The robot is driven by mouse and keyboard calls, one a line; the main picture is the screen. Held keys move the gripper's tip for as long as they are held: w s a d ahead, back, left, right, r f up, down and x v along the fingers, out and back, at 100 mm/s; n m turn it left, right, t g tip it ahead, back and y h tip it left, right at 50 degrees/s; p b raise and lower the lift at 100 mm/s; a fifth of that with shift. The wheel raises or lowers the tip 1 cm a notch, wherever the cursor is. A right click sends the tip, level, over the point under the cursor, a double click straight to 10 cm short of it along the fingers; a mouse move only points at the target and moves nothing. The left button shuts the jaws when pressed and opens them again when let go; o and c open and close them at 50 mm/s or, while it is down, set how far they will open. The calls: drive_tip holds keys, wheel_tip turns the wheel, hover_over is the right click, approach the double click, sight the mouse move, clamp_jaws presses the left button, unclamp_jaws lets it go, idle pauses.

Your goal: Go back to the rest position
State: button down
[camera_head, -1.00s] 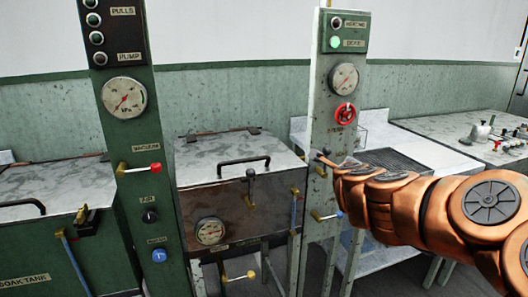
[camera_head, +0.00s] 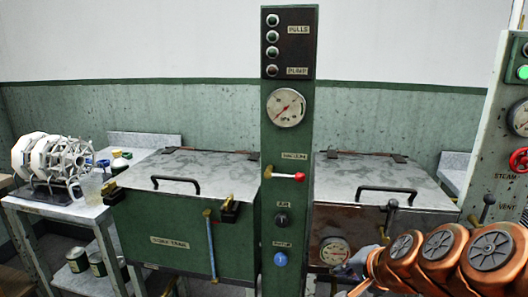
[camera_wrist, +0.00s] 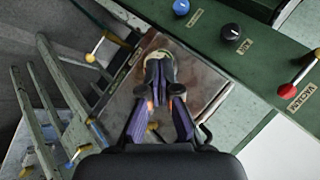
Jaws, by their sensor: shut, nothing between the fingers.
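My arm is folded at the lower right of the head view, in front of the brown-fronted basin (camera_head: 340,222). My gripper shows in the wrist view (camera_wrist: 158,95), with its dark fingers closed together and nothing held. In that view it hangs in front of the brown basin front (camera_wrist: 190,85), apart from the panel as far as I can tell. In the head view the gripper end (camera_head: 355,275) is mostly hidden by the arm and the frame's lower edge.
The soak tank (camera_head: 165,235) and the green vacuum column (camera_head: 285,140) with a red-tipped lever (camera_head: 298,176) stand ahead. A steam column (camera_head: 512,130) is at the right. A side table (camera_head: 70,208) with white reels (camera_head: 45,160) is at the left.

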drive_tip(key=s+a+f+n+g, duration=0.4)
drive_tip(key=s+f+n+g, duration=0.2)
drive_tip(key=s, duration=0.6)
drive_tip(key=s+d+f+n+g+h, duration=0.1)
drive_tip(key=s+d+n+g+h, duration=0.15)
drive_tip(key=s, duration=0.55)
drive_tip(key=s+d+f+n+g+h, duration=0.1)
drive_tip(key=s+d+f+n+g, duration=0.15)
drive_tip(key=s, duration=0.45)
wheel_tip(320, 180, up, 17)
drive_tip(key=w+m+p, duration=0.1)
drive_tip(key=p, duration=1.4)
drive_tip(key=shift+a+r+t, duration=0.15)
drive_tip(key=shift+a+t, duration=0.15)
drive_tip(key=shift+t, duration=0.1)
